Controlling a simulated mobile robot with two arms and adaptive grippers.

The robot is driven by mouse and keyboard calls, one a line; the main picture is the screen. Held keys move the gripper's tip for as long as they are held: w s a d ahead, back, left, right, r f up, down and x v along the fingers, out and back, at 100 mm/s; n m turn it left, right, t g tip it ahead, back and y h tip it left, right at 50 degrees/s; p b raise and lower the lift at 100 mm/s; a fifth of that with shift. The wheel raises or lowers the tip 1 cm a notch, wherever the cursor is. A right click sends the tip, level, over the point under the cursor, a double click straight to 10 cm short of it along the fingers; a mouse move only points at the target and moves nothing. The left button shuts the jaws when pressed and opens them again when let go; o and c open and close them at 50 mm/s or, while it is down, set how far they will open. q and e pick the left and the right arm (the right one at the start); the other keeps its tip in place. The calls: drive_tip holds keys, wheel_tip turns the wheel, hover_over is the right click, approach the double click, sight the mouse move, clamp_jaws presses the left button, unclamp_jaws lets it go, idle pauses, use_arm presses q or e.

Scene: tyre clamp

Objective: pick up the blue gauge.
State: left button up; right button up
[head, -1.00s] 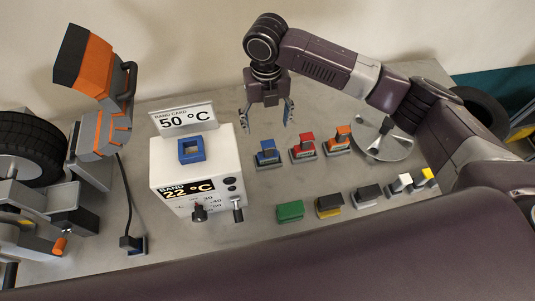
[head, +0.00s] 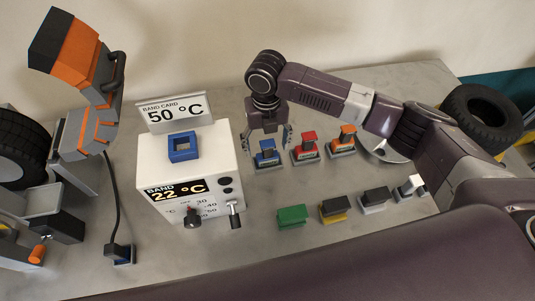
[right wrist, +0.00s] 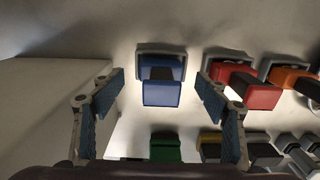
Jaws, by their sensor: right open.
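The blue gauge (head: 266,154) sits upright on a small grey base on the table, just right of the white box. In the right wrist view the blue gauge (right wrist: 162,82) lies midway between the fingers, ahead of them. My right gripper (head: 270,138) is open and empty, pointing down just above and behind the blue gauge. Its spread blue-padded fingers (right wrist: 165,115) also show in the right wrist view, apart from the gauge. My left gripper is not in view.
A red gauge (head: 305,148) and an orange gauge (head: 343,140) stand close to the right. Several blocks, a green one (head: 292,216) first, line the front. The white box (head: 185,160) with a blue square frame (head: 183,147) and 50 °C card stands left.

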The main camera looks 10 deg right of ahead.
sight(268, 154)
drive_tip(key=shift+s+d+f+p, duration=0.15)
drive_tip(key=shift+f+p, duration=0.4)
drive_tip(key=shift+f, duration=1.6)
drive_tip(key=shift+c, duration=0.4)
drive_tip(key=c, duration=1.3)
